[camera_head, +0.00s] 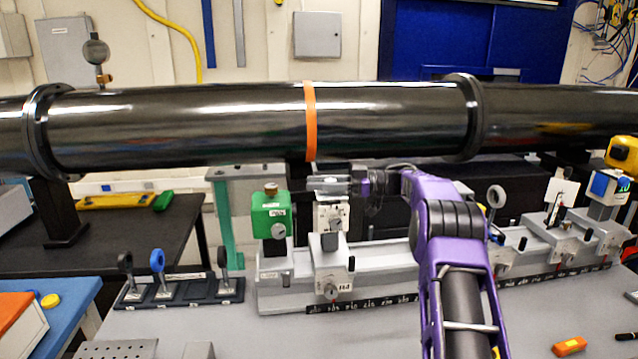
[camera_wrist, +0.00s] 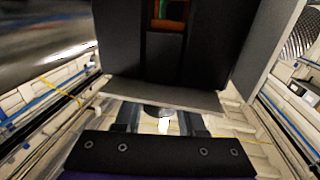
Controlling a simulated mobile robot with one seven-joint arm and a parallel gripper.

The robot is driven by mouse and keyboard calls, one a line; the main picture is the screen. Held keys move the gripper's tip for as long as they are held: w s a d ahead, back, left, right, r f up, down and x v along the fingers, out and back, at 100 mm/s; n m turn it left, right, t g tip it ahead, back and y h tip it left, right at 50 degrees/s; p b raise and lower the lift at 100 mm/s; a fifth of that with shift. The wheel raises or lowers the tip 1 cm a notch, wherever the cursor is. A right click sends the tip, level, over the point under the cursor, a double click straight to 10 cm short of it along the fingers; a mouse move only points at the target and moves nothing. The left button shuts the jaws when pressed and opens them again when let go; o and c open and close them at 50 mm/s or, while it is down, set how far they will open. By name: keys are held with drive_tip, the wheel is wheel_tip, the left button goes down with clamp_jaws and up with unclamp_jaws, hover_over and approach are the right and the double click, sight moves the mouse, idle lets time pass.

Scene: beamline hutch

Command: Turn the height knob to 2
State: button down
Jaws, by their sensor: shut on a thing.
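A white stage block (camera_head: 334,216) with a small dial on its front stands on the grey rail, just right of the green box. My gripper (camera_head: 322,185) reaches in from the right, level, over the top of this block. It is shut on what looks like the height knob, mostly hidden by the fingers in the head view. The dial marks are too small to read, so the knob's setting cannot be told.
A long black beam pipe (camera_head: 230,122) with an orange band runs closely above my gripper. The green box (camera_head: 270,212) with a brown knob stands just left. More carriages sit on the grey rail (camera_head: 385,258) at right. A dark holder tray (camera_head: 180,292) lies left.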

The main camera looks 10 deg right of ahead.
drive_tip(key=shift+s+a+r+n+g, duration=0.15)
drive_tip(key=shift+n+g, duration=0.45)
drive_tip(key=shift+g, duration=0.3)
drive_tip(key=c, duration=0.5)
unclamp_jaws()
